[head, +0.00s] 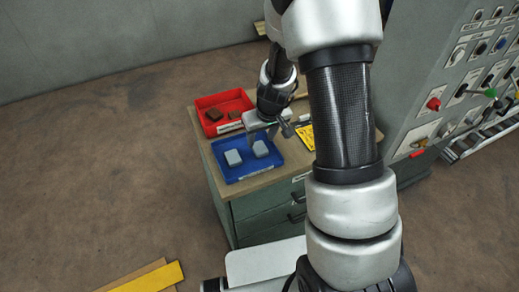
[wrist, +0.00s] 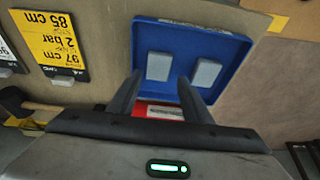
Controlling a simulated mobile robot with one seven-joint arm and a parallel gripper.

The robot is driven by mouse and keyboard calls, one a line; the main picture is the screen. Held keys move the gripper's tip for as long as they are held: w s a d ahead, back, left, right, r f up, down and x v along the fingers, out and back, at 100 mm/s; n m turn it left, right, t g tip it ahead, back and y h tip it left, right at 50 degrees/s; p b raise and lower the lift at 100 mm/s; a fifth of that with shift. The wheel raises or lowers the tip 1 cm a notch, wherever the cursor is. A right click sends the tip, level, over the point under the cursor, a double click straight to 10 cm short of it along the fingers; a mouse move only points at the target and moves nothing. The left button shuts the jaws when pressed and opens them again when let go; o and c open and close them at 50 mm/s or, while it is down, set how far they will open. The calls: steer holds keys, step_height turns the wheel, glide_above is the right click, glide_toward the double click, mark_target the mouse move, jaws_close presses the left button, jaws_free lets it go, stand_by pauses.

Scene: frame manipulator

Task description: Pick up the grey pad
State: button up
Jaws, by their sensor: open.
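Two light grey pads lie apart in a blue tray (head: 232,177) on a cabinet top. In the head view one is the left pad (head: 233,158) and the other the right pad (head: 261,149). My gripper (head: 264,137) is open and empty above the tray, close to the right pad. In the wrist view my gripper (wrist: 160,78) frames one pad (wrist: 158,66) between its fingertips. The other pad (wrist: 206,73) sits just beyond the right fingertip. The height of the fingertips above the pads is hard to tell.
A red tray (head: 205,101) with brown pieces stands behind the blue one. A yellow label card (head: 306,136) lies on the cabinet (head: 262,213) to the right. A grey control panel (head: 418,90) with knobs rises at the right. Open floor (head: 110,150) lies left.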

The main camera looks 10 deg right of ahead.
mark_target(259, 147)
steer(key=shift+x, duration=2.7)
steer(key=shift+s+d, duration=0.1)
steer(key=shift+d, duration=0.05)
steer(key=c, duration=0.8)
